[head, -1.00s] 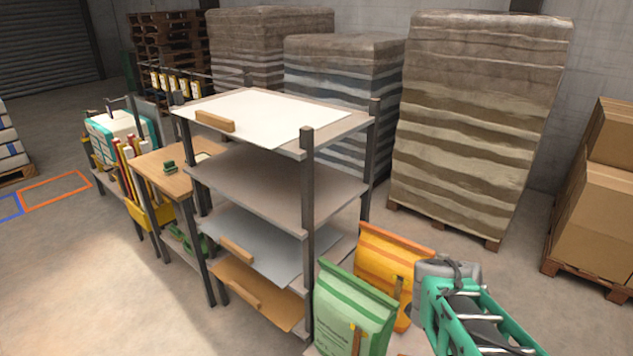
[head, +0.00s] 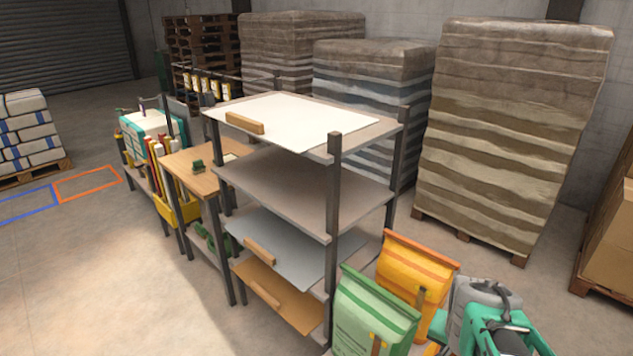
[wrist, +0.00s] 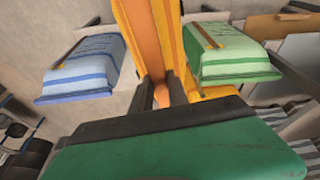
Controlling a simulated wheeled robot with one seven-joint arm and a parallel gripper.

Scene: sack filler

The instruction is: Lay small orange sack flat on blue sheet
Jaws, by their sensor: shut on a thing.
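An orange sack (head: 412,262) stands upright beside the shelf rack in the head view, behind a green sack. In the wrist view, orange sack material (wrist: 143,30) rises just ahead of the fingers. My gripper (wrist: 167,92) is shut on a narrow orange part of it; the exact grip is partly hidden. The fingertips do not show in the head view, only my teal arm at the lower right. A pale blue-grey sheet (head: 285,246) with a wooden block at its front edge lies on a lower shelf.
A green sack (head: 372,312) stands close by, and a blue sack (wrist: 85,68) shows in the wrist view. The rack's dark corner post (head: 334,230) stands between the sacks and the shelves. An orange-brown sheet (head: 285,295) lies below.

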